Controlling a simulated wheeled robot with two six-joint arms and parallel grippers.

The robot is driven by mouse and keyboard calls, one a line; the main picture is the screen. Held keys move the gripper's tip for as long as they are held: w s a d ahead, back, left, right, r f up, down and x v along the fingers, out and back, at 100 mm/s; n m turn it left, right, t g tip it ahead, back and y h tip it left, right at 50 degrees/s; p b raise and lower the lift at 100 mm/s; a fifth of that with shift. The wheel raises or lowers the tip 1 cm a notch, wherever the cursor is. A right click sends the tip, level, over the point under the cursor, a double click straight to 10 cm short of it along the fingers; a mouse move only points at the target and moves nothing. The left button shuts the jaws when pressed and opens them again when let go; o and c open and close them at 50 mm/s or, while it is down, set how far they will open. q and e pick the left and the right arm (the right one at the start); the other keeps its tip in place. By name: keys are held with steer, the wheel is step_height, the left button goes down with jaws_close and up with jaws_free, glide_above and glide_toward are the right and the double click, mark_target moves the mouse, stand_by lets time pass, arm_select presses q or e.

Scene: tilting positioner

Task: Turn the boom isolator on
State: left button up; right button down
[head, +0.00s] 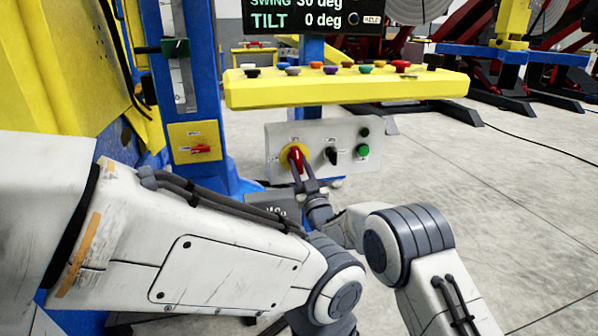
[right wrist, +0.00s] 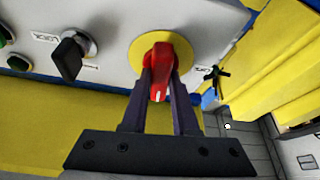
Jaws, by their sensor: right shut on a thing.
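A red rotary handle (head: 295,155) sits on a round yellow plate on the grey control panel (head: 275,132). In the head view it stands nearly upright, leaning slightly. My right gripper (head: 300,170) is at this handle. In the right wrist view, the two dark fingers of the right gripper (right wrist: 160,92) are shut on either side of the red handle (right wrist: 163,62), in front of the yellow plate (right wrist: 142,42). The labels are too small to read, so I cannot tell which switch is the boom isolator. My left gripper is out of view; its arm crosses the lower left.
A black knob (head: 331,155) and a green button (head: 363,150) are right of the handle. A yellow console (head: 350,92) with several coloured buttons overhangs the panel. A yellow box with a red lever (head: 201,149) is on the blue column at left.

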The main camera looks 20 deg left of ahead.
steer(key=shift+a+f+m+t+h+b, duration=0.15)
steer(key=shift+f+m+t+h, duration=0.1)
steer(key=shift+m, duration=0.4)
steer(key=shift+d+f+m+t+h+b, duration=0.15)
steer(key=shift+m+h, duration=0.1)
steer(key=shift+m, duration=0.4)
steer(key=shift+a, duration=0.1)
steer(key=shift+s, duration=0.1)
steer(key=c, duration=0.7)
jaws_free()
steer(key=shift+r, duration=0.2)
steer(key=p+v, duration=0.1)
steer(key=v, duration=0.9)
steer(key=shift+s+f+p, duration=0.1)
steer(key=shift+s+p, duration=0.1)
steer(key=shift+p, duration=0.15)
